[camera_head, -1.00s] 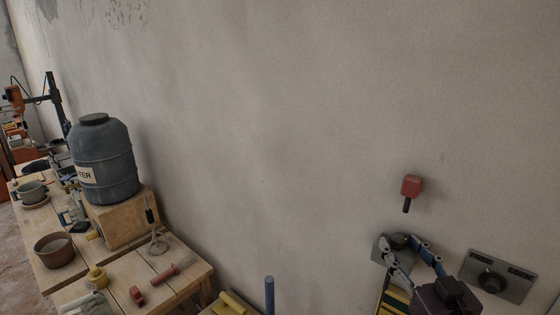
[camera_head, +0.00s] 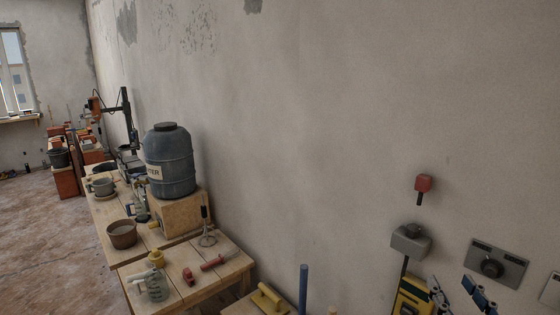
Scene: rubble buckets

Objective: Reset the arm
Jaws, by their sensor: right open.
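My right gripper (camera_head: 459,292) shows at the bottom right edge, in front of the wall. Its two blue and grey fingers are spread apart with nothing seen between them. The rest of that arm is cut off by the bottom of the picture. The gripper is below and right of a grey wall box (camera_head: 410,242) with a dark knob, and appears apart from it. My left gripper is not in view.
A red-headed switch (camera_head: 423,184) and a grey panel with a black knob (camera_head: 490,265) are on the wall. A yellow object (camera_head: 408,303) is below the box. A wooden workbench (camera_head: 228,272) bears a water barrel (camera_head: 171,170), buckets and tools. Floor at left is open.

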